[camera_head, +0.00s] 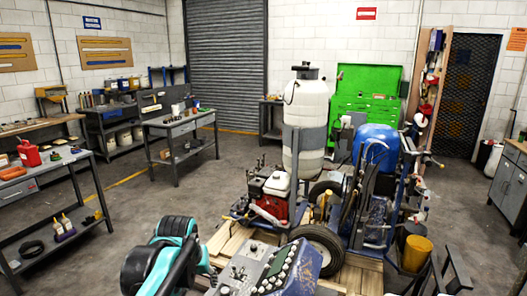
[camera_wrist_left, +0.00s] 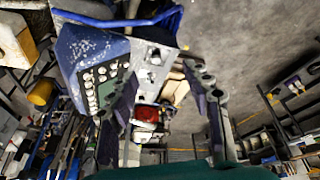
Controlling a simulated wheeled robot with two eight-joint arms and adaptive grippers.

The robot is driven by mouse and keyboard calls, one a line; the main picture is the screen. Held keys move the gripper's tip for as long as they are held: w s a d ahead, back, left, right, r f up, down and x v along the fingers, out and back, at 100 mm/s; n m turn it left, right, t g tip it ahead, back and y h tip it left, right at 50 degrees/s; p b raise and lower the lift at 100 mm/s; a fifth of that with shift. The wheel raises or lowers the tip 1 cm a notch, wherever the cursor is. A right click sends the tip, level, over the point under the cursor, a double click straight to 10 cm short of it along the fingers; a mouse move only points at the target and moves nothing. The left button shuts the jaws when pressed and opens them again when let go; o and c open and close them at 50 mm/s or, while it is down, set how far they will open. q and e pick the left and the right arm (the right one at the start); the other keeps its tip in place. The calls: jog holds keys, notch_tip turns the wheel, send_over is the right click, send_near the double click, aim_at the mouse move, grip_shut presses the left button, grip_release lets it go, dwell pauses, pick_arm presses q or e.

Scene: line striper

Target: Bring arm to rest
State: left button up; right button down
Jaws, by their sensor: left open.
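My left arm (camera_head: 160,262), teal with black joints, comes in at the bottom left of the head view, beside the line striper's control console (camera_head: 275,268). In the head view the gripper end is partly hidden and hard to make out. In the left wrist view my left gripper (camera_wrist_left: 168,105) has its two dark fingers spread apart, with nothing held between them. Beyond the fingers the striper's red engine (camera_wrist_left: 146,115) shows, apart from them. The console (camera_wrist_left: 95,70) with white knobs is close on the left of that view. My right gripper is not seen.
The line striper, with a white tank (camera_head: 306,115) and blue tank (camera_head: 376,147), stands on a wooden pallet (camera_head: 228,243). A yellow bucket (camera_head: 417,253) is at its right. A workbench (camera_head: 40,180) is at left. Bare floor (camera_head: 150,200) lies between bench and striper.

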pick_arm(q)
jog(key=s+f+t, duration=0.1)
jog(key=s+f, duration=0.1)
jog(key=s, duration=0.4)
jog(key=s+f+m+t, duration=0.1)
jog(key=s+f, duration=0.2)
jog(key=s, duration=0.3)
jog(key=s+f+t, duration=0.1)
jog(key=s+f, duration=0.1)
jog(key=s, duration=0.4)
jog(key=shift+s+a+f, duration=0.2)
jog(key=shift+a+f, duration=0.2)
jog(key=shift+a, duration=0.05)
jog(key=c, duration=0.3)
jog(key=shift+s, duration=0.1)
jog(key=shift+c, duration=0.4)
